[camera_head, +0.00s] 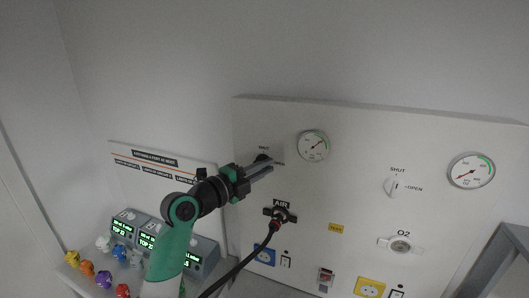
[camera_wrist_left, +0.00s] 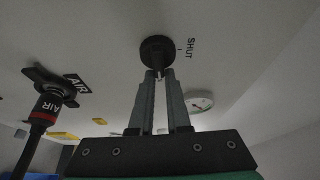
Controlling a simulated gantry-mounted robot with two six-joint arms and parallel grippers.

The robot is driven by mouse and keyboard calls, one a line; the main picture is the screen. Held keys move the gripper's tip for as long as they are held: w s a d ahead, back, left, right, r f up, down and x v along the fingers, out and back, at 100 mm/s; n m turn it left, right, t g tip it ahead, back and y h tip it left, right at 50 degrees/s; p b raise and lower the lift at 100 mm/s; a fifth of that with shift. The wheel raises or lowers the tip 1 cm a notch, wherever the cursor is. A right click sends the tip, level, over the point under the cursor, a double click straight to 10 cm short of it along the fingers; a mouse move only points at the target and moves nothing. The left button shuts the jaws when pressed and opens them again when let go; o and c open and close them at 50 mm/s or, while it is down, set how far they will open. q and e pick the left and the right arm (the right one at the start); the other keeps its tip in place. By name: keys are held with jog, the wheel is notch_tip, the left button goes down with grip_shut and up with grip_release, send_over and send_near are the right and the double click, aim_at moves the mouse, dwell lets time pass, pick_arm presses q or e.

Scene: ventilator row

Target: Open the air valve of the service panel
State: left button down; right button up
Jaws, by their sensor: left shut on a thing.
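The black air valve knob (camera_head: 262,158) is on the upper left of the white service panel (camera_head: 360,140), with a SHUT label above it. It also shows in the left wrist view (camera_wrist_left: 156,50), where the SHUT label is to its right. My left gripper (camera_head: 269,165) reaches the knob from the front. In the left wrist view its fingertips (camera_wrist_left: 159,74) are close together on the knob's small handle, which they mostly hide. The handle's exact angle is hard to tell. My right gripper is not in view.
A round gauge (camera_head: 313,145) is right of the knob. Below, a black hose (camera_head: 245,262) is plugged into the AIR outlet (camera_head: 280,213). An O2 valve (camera_head: 392,186), O2 outlet (camera_head: 400,246) and second gauge (camera_head: 471,171) are farther right. Monitors and coloured knobs stand at lower left.

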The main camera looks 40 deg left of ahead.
pick_arm(q)
jog(key=shift+a+f+p, duration=0.35)
jog(key=shift+a+p, duration=0.05)
jog(key=shift+a, duration=0.05)
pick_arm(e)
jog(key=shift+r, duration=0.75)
pick_arm(q)
jog(key=c, duration=0.8)
grip_release()
jog(key=shift+s, duration=0.1)
jog(key=shift+o, duration=1.2)
jog(key=shift+a+r+y, duration=0.15)
jog(key=shift+a+y, duration=0.05)
jog(key=shift+y, duration=0.1)
jog(key=shift+d, duration=0.15)
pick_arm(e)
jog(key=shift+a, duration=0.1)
pick_arm(q)
jog(key=shift+r, duration=0.1)
